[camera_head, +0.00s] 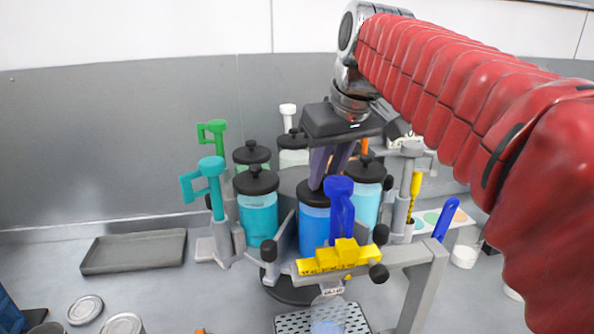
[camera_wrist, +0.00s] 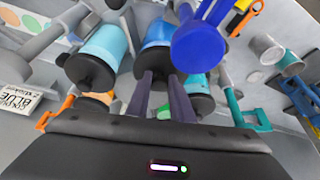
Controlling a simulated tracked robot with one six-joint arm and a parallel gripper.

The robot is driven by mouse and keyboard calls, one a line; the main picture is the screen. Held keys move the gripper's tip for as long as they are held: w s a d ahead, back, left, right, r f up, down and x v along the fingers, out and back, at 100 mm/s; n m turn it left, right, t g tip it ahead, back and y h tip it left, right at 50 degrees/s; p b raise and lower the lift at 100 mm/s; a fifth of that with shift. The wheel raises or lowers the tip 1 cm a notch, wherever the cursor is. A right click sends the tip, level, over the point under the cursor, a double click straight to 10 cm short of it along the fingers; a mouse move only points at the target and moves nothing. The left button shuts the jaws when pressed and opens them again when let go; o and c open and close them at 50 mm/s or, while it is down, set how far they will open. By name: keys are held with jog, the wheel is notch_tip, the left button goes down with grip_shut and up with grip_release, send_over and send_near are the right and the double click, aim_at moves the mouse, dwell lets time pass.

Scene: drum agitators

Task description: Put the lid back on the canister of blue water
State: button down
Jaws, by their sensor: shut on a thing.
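The canister of blue water (camera_head: 313,228) stands in the front of the agitator carousel, behind a blue-handled part. It also shows in the wrist view (camera_wrist: 157,32). Its black lid (camera_head: 311,196) sits at the canister's mouth and looks level; whether it is fully seated I cannot tell. My gripper (camera_head: 322,184) points down from above, its two purple fingers shut on the lid's knob. In the wrist view the fingers (camera_wrist: 165,82) reach the dark lid (camera_wrist: 157,60). The knob itself is hidden between the fingers.
A cyan canister (camera_head: 258,215) and a pale blue one (camera_head: 366,204) flank it, both with black lids. A blue handle (camera_head: 340,205) and yellow stepped block (camera_head: 340,256) stand close in front. A grey tray (camera_head: 134,250) lies left on open bench.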

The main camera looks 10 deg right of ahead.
dwell(0.4)
jog(key=c, duration=1)
grip_release()
jog(key=shift+r, duration=3.45)
jog(key=shift+c, duration=0.6)
grip_shut()
jog(key=shift+f, duration=2.3)
